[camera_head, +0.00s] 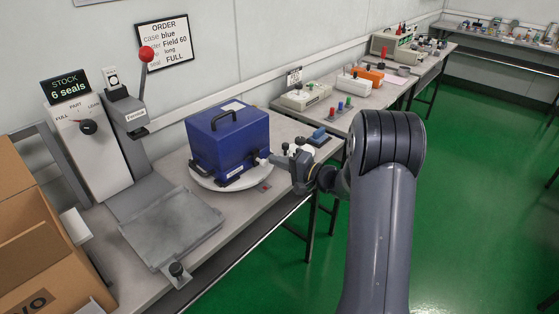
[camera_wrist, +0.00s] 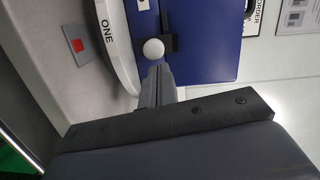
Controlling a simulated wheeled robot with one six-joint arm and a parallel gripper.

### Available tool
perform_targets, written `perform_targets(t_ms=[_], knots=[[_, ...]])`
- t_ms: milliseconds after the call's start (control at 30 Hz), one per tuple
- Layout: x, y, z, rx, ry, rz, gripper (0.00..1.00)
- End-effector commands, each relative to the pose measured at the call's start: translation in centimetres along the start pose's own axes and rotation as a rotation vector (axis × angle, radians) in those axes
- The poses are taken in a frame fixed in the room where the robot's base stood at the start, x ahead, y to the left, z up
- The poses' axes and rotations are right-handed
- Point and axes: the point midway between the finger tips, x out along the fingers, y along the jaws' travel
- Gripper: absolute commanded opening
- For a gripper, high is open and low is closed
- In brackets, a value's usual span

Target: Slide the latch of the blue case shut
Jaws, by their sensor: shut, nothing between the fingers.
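The blue case (camera_head: 229,142) stands upright on a white round turntable (camera_head: 203,181), with a black handle (camera_head: 222,118) on top. In the wrist view the blue case (camera_wrist: 205,40) shows a white round knob (camera_wrist: 153,50) beside a dark fitting (camera_wrist: 171,41), low on the case near the turntable rim (camera_wrist: 119,45). I take this knob to be the latch's; how far it is slid is unclear. My gripper (camera_head: 266,161) is at the case's right side. In the wrist view its shut fingertips (camera_wrist: 158,70) are right by the knob; contact cannot be told.
A lever press with a red ball (camera_head: 146,54) and a grey plate (camera_head: 172,224) stand left of the case. A cardboard box (camera_head: 35,235) is at the far left. Blue-topped parts (camera_head: 319,137) and several testers (camera_head: 305,97) lie to the right.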

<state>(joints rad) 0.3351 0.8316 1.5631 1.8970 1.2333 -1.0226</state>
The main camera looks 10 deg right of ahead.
Motion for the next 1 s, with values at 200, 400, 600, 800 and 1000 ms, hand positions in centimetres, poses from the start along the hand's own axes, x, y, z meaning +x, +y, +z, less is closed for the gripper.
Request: perform_targets(t_ms=[200,400,600,800,1000], knots=[[0.2,0.2,1.0,-0.002,-0.001,0.000,0.00],[0.6,-0.2,3.0,-0.002,-0.002,-0.001,0.00],[0.6,-0.5,3.5,0.001,-0.001,0.001,0.00],[0.6,-0.5,3.5,0.001,-0.002,0.001,0.00],[0.5,-0.4,3.1,-0.001,-0.002,0.000,0.00]])
